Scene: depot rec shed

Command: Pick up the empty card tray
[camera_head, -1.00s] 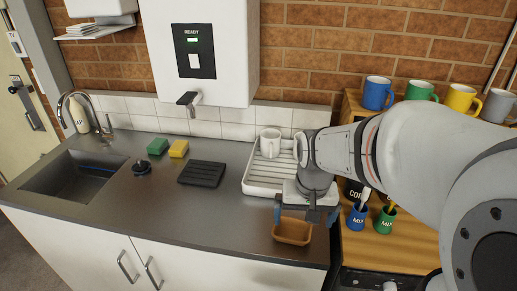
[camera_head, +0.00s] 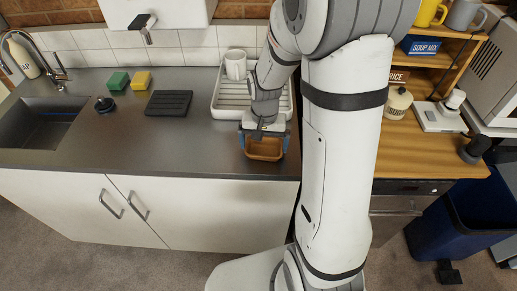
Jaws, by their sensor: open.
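The card tray (camera_head: 264,155) is a small brown, open-topped tray on the grey steel counter, near its front edge and in front of the white draining rack. No contents show in the part I can see; its back is hidden by my gripper. My gripper (camera_head: 264,143) points down over the tray, its jaws open. One blue-tipped finger is at the tray's left side and the other at its right. I cannot tell whether the fingers touch it.
The white rack (camera_head: 228,104) holds a white mug (camera_head: 235,65) close behind my gripper. A black ribbed mat (camera_head: 168,103), green sponge (camera_head: 118,82), yellow sponge (camera_head: 141,81) and black plug (camera_head: 104,104) lie left. The sink (camera_head: 42,122) is farther left. Counter left of the tray is clear.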

